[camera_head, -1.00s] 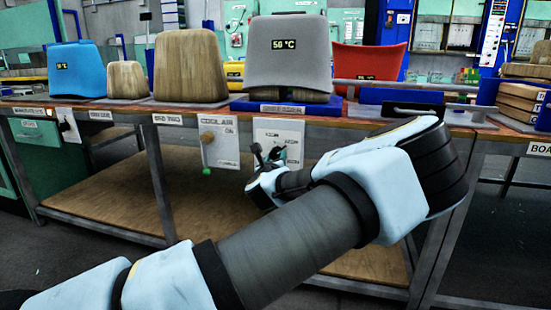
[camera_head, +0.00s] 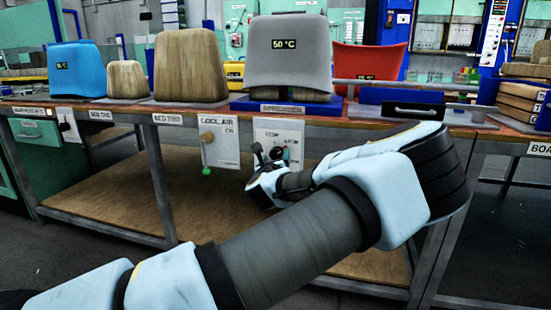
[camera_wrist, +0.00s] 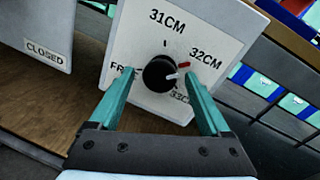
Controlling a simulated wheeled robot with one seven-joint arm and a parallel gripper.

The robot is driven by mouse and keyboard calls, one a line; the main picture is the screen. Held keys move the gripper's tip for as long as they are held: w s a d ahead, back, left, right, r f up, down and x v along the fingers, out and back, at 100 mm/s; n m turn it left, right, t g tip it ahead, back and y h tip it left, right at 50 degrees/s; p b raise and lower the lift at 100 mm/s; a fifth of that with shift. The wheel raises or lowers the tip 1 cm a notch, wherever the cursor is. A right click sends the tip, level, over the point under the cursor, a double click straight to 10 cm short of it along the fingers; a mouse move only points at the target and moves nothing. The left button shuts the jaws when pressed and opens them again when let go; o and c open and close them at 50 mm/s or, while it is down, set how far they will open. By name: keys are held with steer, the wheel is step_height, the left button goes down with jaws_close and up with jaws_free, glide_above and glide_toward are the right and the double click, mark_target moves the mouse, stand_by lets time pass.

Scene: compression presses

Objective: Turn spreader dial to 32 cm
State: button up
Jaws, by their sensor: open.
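The spreader dial (camera_wrist: 157,74) is a round black knob on a white panel (camera_wrist: 140,40) marked FREE, 31CM, 32CM and 33CM. Its white pointer faces right and slightly down, between the 32CM and 33CM labels, a little below the red tick (camera_wrist: 184,66) by 32CM. My gripper (camera_wrist: 159,78) is open, with one teal finger on each side of the knob. A gap shows at both sides; contact cannot be told. In the head view my gripper (camera_head: 267,158) is at the panel (camera_head: 290,133) under the SPREADER label (camera_head: 282,108), partly covering the dial.
A grey seat shell showing 50 °C (camera_head: 287,75) stands above the panel on the bench. The COOL AIR panel (camera_head: 219,150) with a green-tipped lever is just left; its CLOSED label (camera_wrist: 44,52) shows in the wrist view. A bench leg (camera_head: 160,190) stands further left.

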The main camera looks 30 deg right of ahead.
steer(key=p+v, duration=0.1)
steer(key=v, duration=0.9)
steer(key=shift+s+a, duration=0.25)
steer(key=shift+s, duration=0.05)
steer(key=w+a+f+n+g+y, duration=0.1)
steer(key=w+a+f+n+y, duration=0.2)
steer(key=a+f+n+y, duration=0.35)
steer(key=w+a+f+n+g+y, duration=0.1)
steer(key=w+a+f+n+y, duration=0.2)
steer(key=a+n, duration=0.65)
steer(key=s+a+f+n+g+y, duration=0.1)
steer(key=s+a+n+g, duration=0.3)
steer(key=a, duration=0.3)
steer(key=s+a+f+n+g, duration=0.2)
steer(key=a+n+g, duration=0.1)
steer(key=a+n, duration=0.4)
steer(key=s+a+r+n+g, duration=0.4)
steer(key=s+a+r+n, duration=0.5)
steer(key=s+r+n, duration=0.15)
step_height(320, 180, up, 27)
steer(key=p, duration=2.6)
steer(key=shift+w+h+p, duration=0.2)
steer(key=shift+h+p, duration=0.1)
steer(key=shift+h, duration=0.15)
